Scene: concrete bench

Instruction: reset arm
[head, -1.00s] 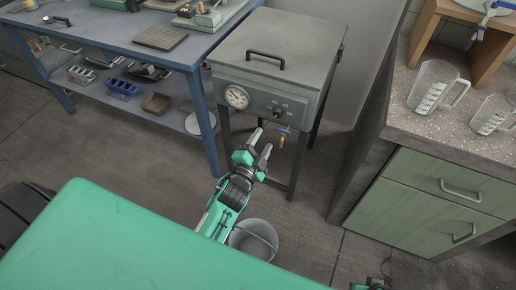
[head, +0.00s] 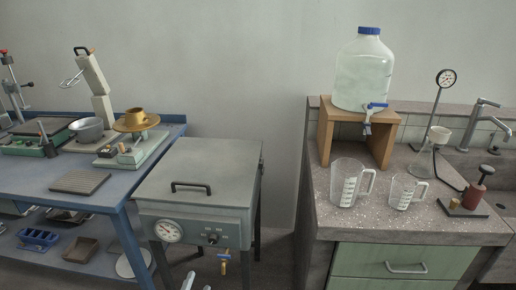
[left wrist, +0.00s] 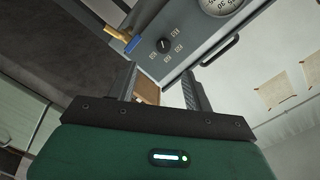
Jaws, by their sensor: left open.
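My left gripper (head: 197,284) shows only its fingertips at the bottom edge of the head view, in front of the grey steel cabinet (head: 200,190) with a dial gauge. In the left wrist view its two fingers (left wrist: 158,85) are apart with nothing held between them. The cabinet's front panel, with a knob (left wrist: 164,45), a blue-handled valve (left wrist: 131,44) and the gauge (left wrist: 226,4), lies beyond the fingertips there. The rest of my left arm is below the head view. My right gripper is not in view.
A blue workbench (head: 40,185) with instruments stands at left. At right a stone-topped counter (head: 330,222) holds two measuring jugs (head: 350,184), a wooden stand (head: 326,140) with a large water bottle (head: 364,75), and a flask (head: 421,163). A narrow gap separates cabinet and counter.

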